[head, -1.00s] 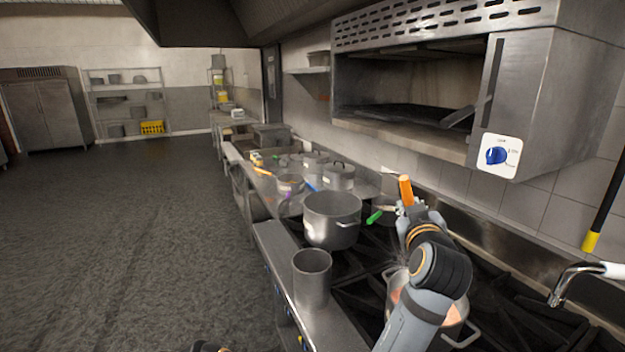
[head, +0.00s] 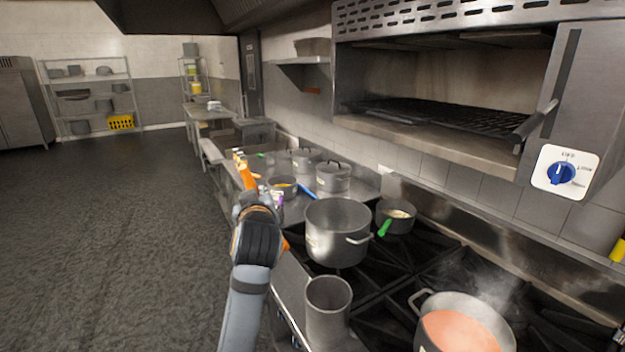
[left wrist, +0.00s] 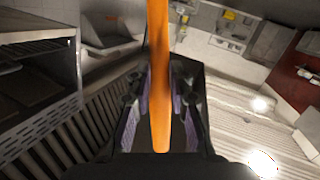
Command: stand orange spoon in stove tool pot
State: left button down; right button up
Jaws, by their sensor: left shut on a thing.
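The orange spoon (head: 246,175) is held by my left gripper (head: 250,200), and its upper part stands up above the gripper. In the left wrist view the orange handle (left wrist: 159,90) runs between the two fingers, which are closed on it. A plain metal cylinder, which looks like the stove tool pot (head: 328,312), stands upright on the front ledge of the stove. My left gripper is to the left of this pot and apart from it. The pot's inside is mostly hidden. My right gripper is not in view.
A large pot (head: 337,235) stands on the burners behind the cylinder. A small pan with a green handle (head: 397,218) is beyond it. A steaming pan of orange-red food (head: 462,328) is at the lower right. Several pots stand on the far counter. The floor at left is clear.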

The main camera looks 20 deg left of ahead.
pick_arm(q)
jog(key=w+d+r+m+g+h+p, duration=0.1)
jog(key=d+r+m+h+p, duration=0.15)
jog(key=d+m+h, duration=0.6)
jog(key=d+r+m+h+p, duration=0.2)
jog(key=d+m+h+p, duration=0.2)
jog(key=d+m+h, duration=0.4)
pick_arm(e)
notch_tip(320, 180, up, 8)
pick_arm(q)
notch_tip(320, 180, down, 20)
jog(key=d+n+b, duration=0.1)
jog(key=b, duration=1.3)
jog(key=shift+w+f+y+b, duration=0.2)
jog(key=shift+w+y+b, duration=0.05)
jog(key=shift+y+b, duration=0.2)
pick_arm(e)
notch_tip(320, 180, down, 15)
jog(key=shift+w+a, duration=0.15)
pick_arm(q)
jog(key=c, duration=1.1)
grip_release()
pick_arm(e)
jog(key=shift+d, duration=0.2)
pick_arm(q)
jog(key=shift+r, duration=0.1)
